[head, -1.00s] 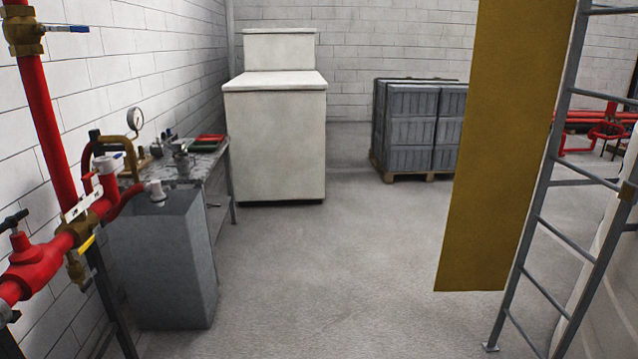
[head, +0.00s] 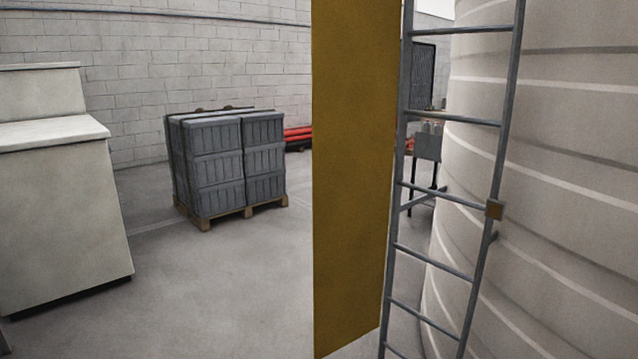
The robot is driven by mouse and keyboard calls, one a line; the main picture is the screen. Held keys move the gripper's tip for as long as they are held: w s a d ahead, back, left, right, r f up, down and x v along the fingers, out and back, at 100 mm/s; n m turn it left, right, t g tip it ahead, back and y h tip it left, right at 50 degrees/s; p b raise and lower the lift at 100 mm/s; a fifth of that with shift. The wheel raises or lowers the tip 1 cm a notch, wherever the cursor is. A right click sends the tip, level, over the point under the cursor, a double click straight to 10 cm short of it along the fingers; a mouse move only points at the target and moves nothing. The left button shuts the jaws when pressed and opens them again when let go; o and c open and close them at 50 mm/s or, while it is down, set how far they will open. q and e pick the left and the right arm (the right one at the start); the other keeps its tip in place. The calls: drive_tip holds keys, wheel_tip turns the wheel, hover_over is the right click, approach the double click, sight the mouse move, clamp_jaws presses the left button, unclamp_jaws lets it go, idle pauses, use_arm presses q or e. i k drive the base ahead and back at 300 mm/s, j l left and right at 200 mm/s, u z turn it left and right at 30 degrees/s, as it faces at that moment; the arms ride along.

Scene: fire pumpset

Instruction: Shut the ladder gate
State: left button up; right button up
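The ladder gate (head: 352,180) is a tall flat yellow panel in the middle of the head view. It stands out from the left rail of a grey metal ladder (head: 448,120), so the rungs are uncovered and the gate is open. A small brownish block (head: 494,209) sits on the ladder's right rail. The gate's top runs out of the picture. Neither of my grippers shows in the head view.
A large ribbed pale tank (head: 560,180) stands right behind the ladder. Grey crates (head: 228,160) sit on a wooden pallet (head: 248,212) at the back. A white cabinet (head: 60,210) stands at left. The floor (head: 210,290) between cabinet and gate is clear.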

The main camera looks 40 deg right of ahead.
sight(356, 44)
drive_tip(key=i, duration=3.8)
drive_tip(key=z, duration=3.65)
